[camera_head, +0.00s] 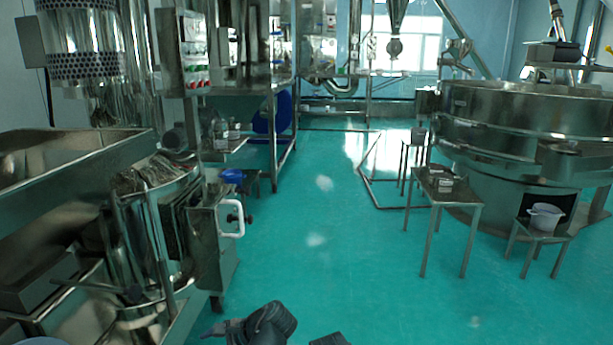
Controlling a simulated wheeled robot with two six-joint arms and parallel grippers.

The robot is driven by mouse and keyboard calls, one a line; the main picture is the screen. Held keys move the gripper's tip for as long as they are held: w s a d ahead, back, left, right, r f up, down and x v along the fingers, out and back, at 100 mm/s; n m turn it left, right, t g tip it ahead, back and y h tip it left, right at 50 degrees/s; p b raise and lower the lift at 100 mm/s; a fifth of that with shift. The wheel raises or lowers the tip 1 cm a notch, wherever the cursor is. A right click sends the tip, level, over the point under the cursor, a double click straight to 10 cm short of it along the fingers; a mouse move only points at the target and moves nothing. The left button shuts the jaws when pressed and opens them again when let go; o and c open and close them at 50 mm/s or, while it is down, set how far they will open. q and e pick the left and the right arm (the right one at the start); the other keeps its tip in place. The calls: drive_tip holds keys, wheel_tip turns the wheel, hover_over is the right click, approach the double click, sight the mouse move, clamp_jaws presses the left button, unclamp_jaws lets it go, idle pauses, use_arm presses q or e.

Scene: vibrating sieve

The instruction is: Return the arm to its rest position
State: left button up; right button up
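Dark parts of my own arm (265,325) show at the bottom edge of the view, left of centre, above the green floor. A narrow grey piece (222,328) sticks out to their left. It may be my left gripper, but it is too small and dark to tell whether its fingers are apart. A second small dark part of mine (330,340) shows at the bottom edge, to the right. No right gripper can be made out. I see nothing held.
The large round steel sieve (525,115) stands at the right. Near it are a small steel table (445,190) and a stool with a white container (545,216). Steel machinery with a white handle (238,220) fills the left. The green floor between (330,250) is clear.

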use_arm(q)
drive_tip(key=s+d+f+n+g+h+p, duration=0.1)
drive_tip(key=s+d+f+n+h, duration=0.25)
drive_tip(key=s+d, duration=0.4)
drive_tip(key=s+d+f+n+g+h+p, duration=0.15)
drive_tip(key=s+d+n+h, duration=0.3)
drive_tip(key=d, duration=0.65)
wheel_tip(320, 180, up, 38)
drive_tip(key=w+p, duration=0.1)
drive_tip(key=p, duration=3.6)
drive_tip(key=shift+a+f+t+h+p, duration=0.15)
drive_tip(key=shift+a+t+h+p, duration=0.15)
drive_tip(key=shift+t+h+p, duration=0.1)
drive_tip(key=shift+w, duration=0.1)
